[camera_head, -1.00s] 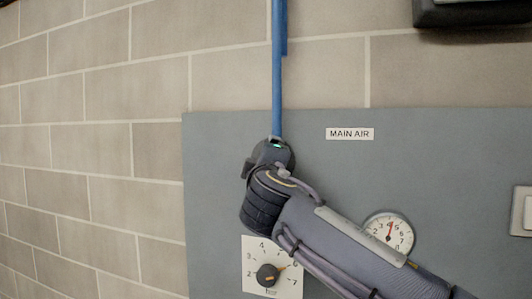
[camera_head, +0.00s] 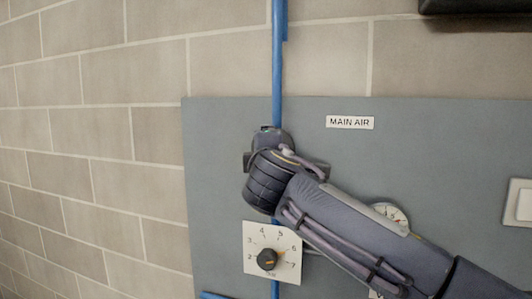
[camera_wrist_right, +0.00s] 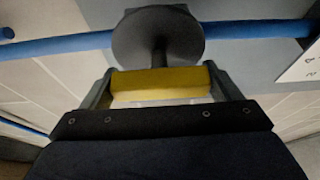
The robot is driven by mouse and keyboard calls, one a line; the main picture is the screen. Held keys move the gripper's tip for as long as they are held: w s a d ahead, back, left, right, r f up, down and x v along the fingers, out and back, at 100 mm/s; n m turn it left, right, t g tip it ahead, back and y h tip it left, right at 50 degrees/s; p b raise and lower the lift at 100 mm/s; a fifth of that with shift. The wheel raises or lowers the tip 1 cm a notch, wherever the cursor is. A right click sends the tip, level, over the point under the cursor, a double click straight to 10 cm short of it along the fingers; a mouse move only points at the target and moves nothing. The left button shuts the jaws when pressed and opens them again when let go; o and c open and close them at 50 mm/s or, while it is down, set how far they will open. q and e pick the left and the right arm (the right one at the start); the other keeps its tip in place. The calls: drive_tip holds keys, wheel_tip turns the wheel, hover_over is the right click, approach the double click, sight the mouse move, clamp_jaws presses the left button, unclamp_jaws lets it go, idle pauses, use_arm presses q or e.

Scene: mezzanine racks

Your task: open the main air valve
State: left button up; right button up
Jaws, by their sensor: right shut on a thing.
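The main air valve shows in the right wrist view as a dark round body (camera_wrist_right: 158,36) on the blue pipe (camera_wrist_right: 65,45), with a short stem to a yellow handle (camera_wrist_right: 160,84). My right gripper (camera_wrist_right: 160,90) is shut on this handle, one finger at each end. The handle lies roughly along the pipe in that view. My left gripper is not in view.
A grey panel (camera_head: 430,150) carries a white dial plate (camera_head: 255,235) with a black knob (camera_head: 267,259) below the valve. A round gauge (camera_head: 390,211) is partly hidden by my arm. A white switch (camera_head: 521,203) is at the right edge. Brick wall lies left.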

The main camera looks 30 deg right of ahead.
drive_tip(key=o, duration=0.9)
drive_tip(key=shift+c, duration=0.2)
drive_tip(key=b+v, duration=0.2)
drive_tip(key=v, duration=0.5)
drive_tip(key=shift+s+a, duration=0.2)
drive_tip(key=shift+s, duration=0.15)
drive_tip(key=shift+f, duration=0.1)
